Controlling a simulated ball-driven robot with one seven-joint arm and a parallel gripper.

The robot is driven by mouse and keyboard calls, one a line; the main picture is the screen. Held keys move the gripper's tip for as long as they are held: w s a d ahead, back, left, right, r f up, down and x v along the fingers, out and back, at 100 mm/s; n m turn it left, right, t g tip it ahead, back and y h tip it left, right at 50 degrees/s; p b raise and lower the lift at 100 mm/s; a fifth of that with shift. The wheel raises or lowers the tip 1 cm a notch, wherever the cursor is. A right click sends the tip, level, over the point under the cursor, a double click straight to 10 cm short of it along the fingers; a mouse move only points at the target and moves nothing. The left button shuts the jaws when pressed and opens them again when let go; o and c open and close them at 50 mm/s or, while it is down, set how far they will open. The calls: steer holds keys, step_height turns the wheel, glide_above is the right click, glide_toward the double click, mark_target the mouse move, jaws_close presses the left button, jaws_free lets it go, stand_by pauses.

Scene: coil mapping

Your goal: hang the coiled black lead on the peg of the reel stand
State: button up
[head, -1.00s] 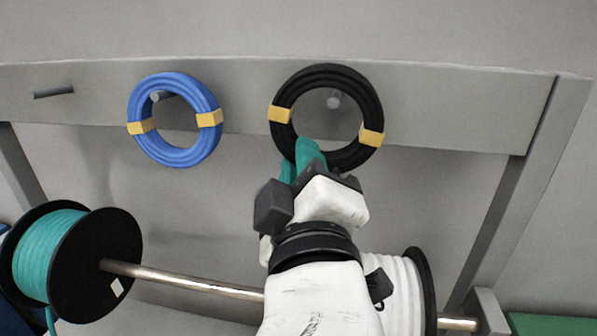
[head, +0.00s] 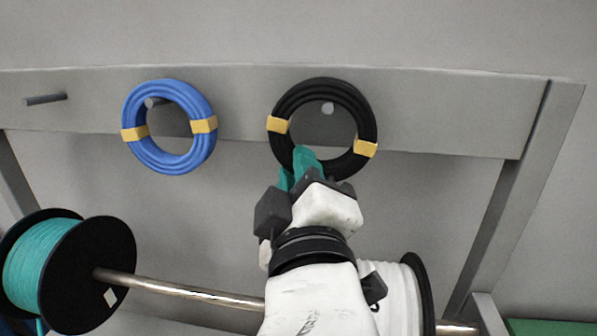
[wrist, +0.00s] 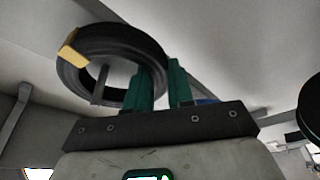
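The black coiled lead (head: 364,113), with two yellow bands, stands face-on before the grey rail of the reel stand (head: 440,112). The peg also shows inside the ring in the wrist view (wrist: 101,84). I cannot tell how far the peg reaches through the coil. My gripper (head: 299,163) has its teal fingers on either side of the coil's lower rim. They also straddle it in the wrist view (wrist: 164,84), closed on it.
A blue coil (head: 209,107) hangs on the peg to the left. A bare peg (head: 45,99) is at far left. Below are a teal reel (head: 90,275) and a white reel (head: 395,290) on a metal rod (head: 190,289). The rail right of the black coil is clear.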

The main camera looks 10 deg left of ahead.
steer(key=o, duration=0.5)
